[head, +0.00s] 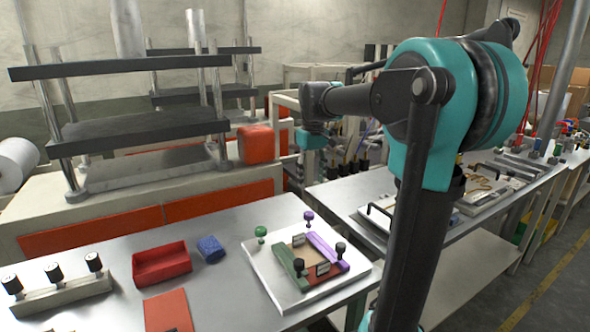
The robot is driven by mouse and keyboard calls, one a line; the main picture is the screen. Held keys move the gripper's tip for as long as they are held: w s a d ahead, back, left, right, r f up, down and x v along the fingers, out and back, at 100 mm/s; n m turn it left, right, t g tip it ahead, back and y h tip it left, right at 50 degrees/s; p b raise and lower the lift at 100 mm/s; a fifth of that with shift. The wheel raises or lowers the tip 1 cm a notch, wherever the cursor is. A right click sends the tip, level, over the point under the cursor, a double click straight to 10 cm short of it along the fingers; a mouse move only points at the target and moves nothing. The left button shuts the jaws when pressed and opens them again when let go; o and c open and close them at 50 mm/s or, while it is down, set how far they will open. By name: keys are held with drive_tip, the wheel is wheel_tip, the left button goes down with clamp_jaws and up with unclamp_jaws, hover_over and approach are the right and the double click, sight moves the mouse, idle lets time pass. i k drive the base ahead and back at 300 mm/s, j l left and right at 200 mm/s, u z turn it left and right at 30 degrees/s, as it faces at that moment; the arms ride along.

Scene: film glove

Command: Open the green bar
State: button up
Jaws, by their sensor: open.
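The green bar (291,267) lies on a white plate (268,283) on the metal table, along the left side of a small frame. A purple bar (326,251) lies along the right side, and a red strip (322,275) runs along the front. A tan patch lies between the bars. Black knobs stand at the front ends of both bars. A green knob (261,233) and a purple knob (308,217) stand behind them. My gripper (311,150) hangs beyond the table, far from the green bar and empty as far as I see; its fingers are hard to make out.
A red tray (161,264), a blue sponge-like block (211,248) and a red sheet (168,311) lie left of the plate. A rack with black knobs (56,292) stands further left. A press (135,130) rises behind. A second table is at right.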

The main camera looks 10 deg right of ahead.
sight(295, 267)
drive_tip(key=k+l, duration=0.1)
drive_tip(key=l, duration=0.35)
drive_tip(key=k+l, duration=0.15)
drive_tip(key=l, duration=0.3)
drive_tip(key=k+l, duration=0.1)
drive_tip(key=l, duration=0.35)
